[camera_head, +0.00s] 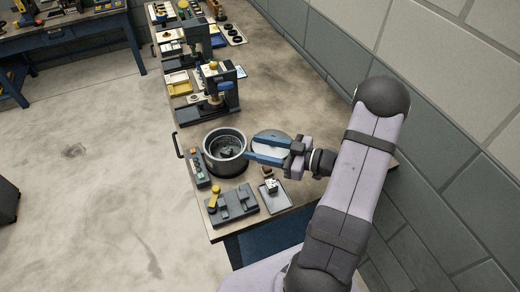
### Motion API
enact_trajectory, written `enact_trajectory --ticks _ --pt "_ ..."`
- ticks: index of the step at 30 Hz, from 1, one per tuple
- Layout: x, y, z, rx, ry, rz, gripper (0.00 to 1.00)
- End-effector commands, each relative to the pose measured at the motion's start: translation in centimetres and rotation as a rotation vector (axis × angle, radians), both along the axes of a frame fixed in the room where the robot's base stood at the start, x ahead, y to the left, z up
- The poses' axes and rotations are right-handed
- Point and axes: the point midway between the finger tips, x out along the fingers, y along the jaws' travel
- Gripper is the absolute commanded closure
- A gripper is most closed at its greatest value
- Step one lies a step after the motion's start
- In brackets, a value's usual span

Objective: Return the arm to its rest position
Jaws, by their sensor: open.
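My gripper (265,152) is in the camera_head view, over the near part of the bench. Its two blue fingers are apart, with nothing seen between them. They point left toward a round grey pot (210,164) with a dark inside. The fingertips are close to the pot's right rim; I cannot tell whether they touch it. A pale round disc (268,134) lies behind and under the fingers, partly hidden by them. My arm reaches in from the lower right, bent beside the wall.
A dark fixture with a yellow knob (214,197) and a small tray (279,203) stand at the bench's near end. Bench presses (225,88) and yellow trays (180,88) stand farther back. The block wall (440,95) runs close along the right. The floor (95,190) at left is clear.

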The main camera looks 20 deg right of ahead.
Motion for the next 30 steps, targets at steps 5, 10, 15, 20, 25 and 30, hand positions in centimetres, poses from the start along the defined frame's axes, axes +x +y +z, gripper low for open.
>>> enact_trajectory --ticks 5,10,15,20,25,30 --pt "-0.2 -0.2 0.1 0.0 0.0 0.0 0.56" --pt "-0.2 -0.2 0.1 0.0 0.0 0.0 0.56" --pt "-0.1 -0.2 0.1 0.0 0.0 -0.002 0.56" --pt "1.0 -1.2 -0.2 -0.029 0.012 -0.061 0.56" --pt "4.0 -3.7 -0.6 -0.131 0.063 -0.22 0.56" --pt "6.3 -5.3 -1.1 -0.303 0.18 -0.379 0.56"
